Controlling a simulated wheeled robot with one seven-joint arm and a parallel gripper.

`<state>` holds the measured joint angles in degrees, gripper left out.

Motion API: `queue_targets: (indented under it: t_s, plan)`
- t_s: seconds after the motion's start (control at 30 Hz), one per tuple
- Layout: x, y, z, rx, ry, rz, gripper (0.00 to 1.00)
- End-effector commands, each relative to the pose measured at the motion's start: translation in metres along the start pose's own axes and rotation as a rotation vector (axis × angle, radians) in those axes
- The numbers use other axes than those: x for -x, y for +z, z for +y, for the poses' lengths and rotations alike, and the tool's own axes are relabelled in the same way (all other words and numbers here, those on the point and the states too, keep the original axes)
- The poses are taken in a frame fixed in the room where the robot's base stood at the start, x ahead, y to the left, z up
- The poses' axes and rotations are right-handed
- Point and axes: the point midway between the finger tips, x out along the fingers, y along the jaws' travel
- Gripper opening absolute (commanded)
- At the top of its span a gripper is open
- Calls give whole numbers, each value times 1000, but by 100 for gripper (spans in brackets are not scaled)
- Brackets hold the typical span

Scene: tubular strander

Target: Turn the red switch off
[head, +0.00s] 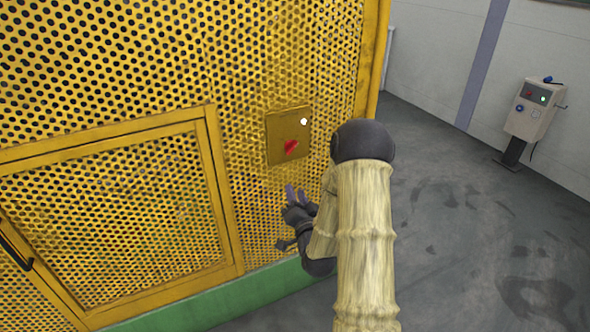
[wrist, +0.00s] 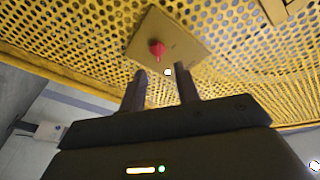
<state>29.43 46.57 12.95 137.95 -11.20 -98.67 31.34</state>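The red switch (head: 291,147) sits on a yellow square plate (head: 274,125) fixed to the perforated yellow guard. A small white round button or lamp (head: 304,121) is on the same plate, up and right of the switch. My gripper (head: 296,193) is below the plate in the head view, apart from the switch. In the wrist view the red switch (wrist: 157,48) and plate (wrist: 180,38) are beyond the fingertips. My gripper (wrist: 161,75) there has its two fingers spread with nothing between them.
A yellow framed mesh door (head: 110,215) is left of the plate, with a dark handle (head: 15,252) at its left. A green base strip (head: 215,300) runs below. A beige control box (head: 535,108) stands at the right by the wall. The grey floor is clear.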

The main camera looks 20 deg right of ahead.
Motion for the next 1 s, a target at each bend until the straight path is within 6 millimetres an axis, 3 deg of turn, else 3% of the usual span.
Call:
queue_targets:
  t_s: [0.03,0.13,0.63,0.77,1.0]
  plan:
    - [4,6,17,-30,-13,50,32]
    - [9,1,26,-72,-43,125,32]
    - [8,-6,26,-90,-61,163,32]
    - [-3,-8,25,-89,-62,164,32]
    - [-42,-14,23,-89,-63,164,32]
